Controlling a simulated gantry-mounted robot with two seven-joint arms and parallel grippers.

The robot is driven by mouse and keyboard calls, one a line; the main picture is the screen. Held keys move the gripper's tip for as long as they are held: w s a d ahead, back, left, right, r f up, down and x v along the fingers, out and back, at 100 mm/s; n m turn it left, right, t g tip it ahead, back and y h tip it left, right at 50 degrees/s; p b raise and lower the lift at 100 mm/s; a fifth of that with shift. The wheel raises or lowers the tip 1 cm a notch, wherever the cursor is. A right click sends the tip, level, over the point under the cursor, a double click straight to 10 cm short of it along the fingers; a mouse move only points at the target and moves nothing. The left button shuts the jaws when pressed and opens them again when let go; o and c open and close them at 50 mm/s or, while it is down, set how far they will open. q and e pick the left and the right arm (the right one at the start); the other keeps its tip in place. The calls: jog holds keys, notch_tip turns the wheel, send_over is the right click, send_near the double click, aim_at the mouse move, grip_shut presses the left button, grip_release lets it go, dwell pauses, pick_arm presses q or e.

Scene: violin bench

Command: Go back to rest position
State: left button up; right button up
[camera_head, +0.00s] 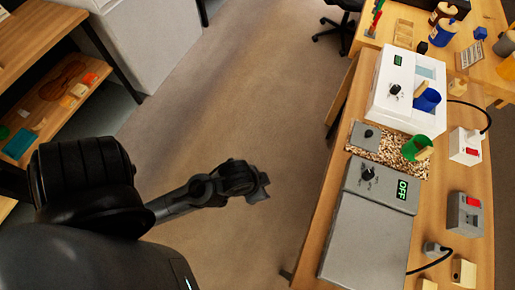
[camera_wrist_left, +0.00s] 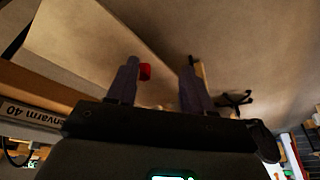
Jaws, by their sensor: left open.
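My left arm comes in from the left in the head view. Its gripper (camera_head: 258,187) hangs over bare floor, to the left of the bench and apart from everything on it. In the left wrist view the two fingers (camera_wrist_left: 160,75) stand apart, with no object held between them. A small red thing (camera_wrist_left: 145,72) shows beside one finger; I cannot tell what it is. My right gripper is in neither view.
Shelves with a violin (camera_head: 62,80) stand at the left. Carpet between is clear.

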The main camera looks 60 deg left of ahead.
pick_arm(q)
jog(key=shift+s, duration=0.55)
